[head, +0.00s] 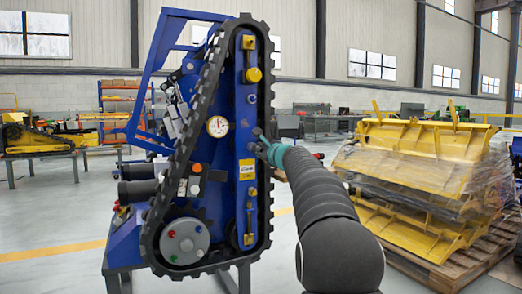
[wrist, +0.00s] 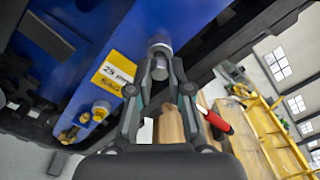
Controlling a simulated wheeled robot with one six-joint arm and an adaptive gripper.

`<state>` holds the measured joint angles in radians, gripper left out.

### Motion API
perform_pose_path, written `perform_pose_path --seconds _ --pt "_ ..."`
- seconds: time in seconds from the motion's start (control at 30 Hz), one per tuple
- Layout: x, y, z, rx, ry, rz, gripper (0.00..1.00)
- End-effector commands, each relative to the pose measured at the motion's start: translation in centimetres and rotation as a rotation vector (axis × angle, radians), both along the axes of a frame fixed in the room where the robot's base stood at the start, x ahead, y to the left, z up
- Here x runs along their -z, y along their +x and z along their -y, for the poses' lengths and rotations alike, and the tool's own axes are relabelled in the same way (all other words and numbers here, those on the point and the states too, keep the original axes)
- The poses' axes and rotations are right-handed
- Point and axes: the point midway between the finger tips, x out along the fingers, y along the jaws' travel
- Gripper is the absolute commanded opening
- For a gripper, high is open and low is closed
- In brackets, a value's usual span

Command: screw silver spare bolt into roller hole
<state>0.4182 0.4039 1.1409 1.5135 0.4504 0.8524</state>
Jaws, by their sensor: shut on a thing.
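A blue tracked carrier (head: 240,125) stands on end, with its black track (head: 204,95) around the blue side frame. My gripper (head: 259,139) reaches from the right to the middle of that frame. In the wrist view, my gripper (wrist: 160,73) is shut on the silver bolt (wrist: 158,70), with a finger on each side. The bolt's far end meets a round grey collar (wrist: 160,44) on the blue frame. The roller hole is hidden behind bolt and collar, so I cannot tell how deep the bolt sits. In the head view the gripper hides the bolt.
A yellow label (wrist: 113,72) and a brass-coloured fitting (wrist: 101,111) are on the blue frame beside the gripper. A red-handled tool (wrist: 216,120) lies below to the right. Wrapped yellow parts (head: 405,160) stand on a pallet at right. Open floor lies left of the carrier.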

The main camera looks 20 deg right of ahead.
Motion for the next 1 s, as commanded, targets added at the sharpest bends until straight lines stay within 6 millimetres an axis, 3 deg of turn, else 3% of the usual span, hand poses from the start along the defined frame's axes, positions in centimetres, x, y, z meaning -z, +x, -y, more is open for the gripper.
perform_pose_path --seconds 0.77,0.8,0.87,0.9,1.0 --pt "-0.1 1.7 -0.1 0.000 0.000 0.000 0.00" --pt "0.0 1.6 -0.1 0.001 0.000 0.001 0.29" --pt "0.0 1.6 -0.1 0.001 0.000 0.001 0.44" --pt "0.0 1.6 -0.1 0.000 0.000 0.000 0.48" --pt "0.0 1.6 -0.1 0.000 0.000 0.000 0.48"
